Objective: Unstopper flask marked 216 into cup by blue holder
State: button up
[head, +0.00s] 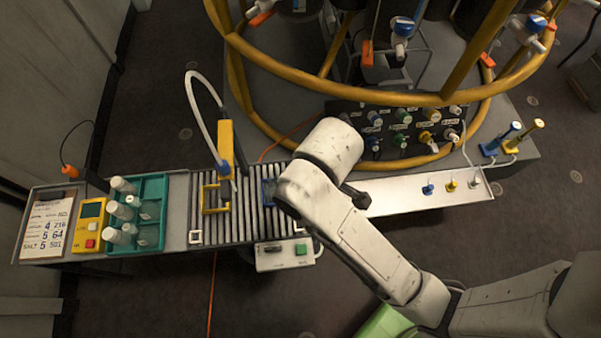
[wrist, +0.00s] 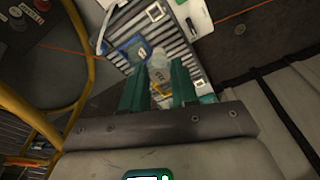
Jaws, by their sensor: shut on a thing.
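My gripper (wrist: 157,78) has its two green fingers closed on a pale, rounded flask (wrist: 158,62) in the wrist view. Its label is too small to read surely, and some yellow shows lower between the fingers. The blue holder (wrist: 126,49) is on the rollers beside the held flask; whether they touch is unclear. In the head view the blue holder (head: 266,190) is partly hidden by my arm, which also hides my gripper and the held flask. I cannot make out a cup by the blue holder, nor a stopper on the flask.
A teal rack (head: 152,188) with several white-capped bottles stands left, beside a yellow device (head: 91,226) and a number card (head: 47,228). A yellow holder (head: 207,211) sits on the rollers under a hose-fed yellow post (head: 226,145). Yellow rails (head: 345,97) curve behind the bench.

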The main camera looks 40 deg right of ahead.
jog(key=shift+r+p, duration=2.1)
jog(key=shift+p, duration=0.45)
jog(key=f+b, duration=0.2)
jog(key=f, duration=0.5)
jog(key=f+b, duration=0.2)
jog(key=f, duration=0.6)
jog(key=w+f+b, duration=0.1)
jog(key=f+b, duration=0.1)
jog(key=f, duration=0.6)
jog(key=shift+w, duration=0.1)
jog(key=shift+r, duration=0.1)
jog(key=shift+f, duration=0.4)
jog(key=shift+f+b, duration=0.6)
jog(key=shift+f, duration=0.35)
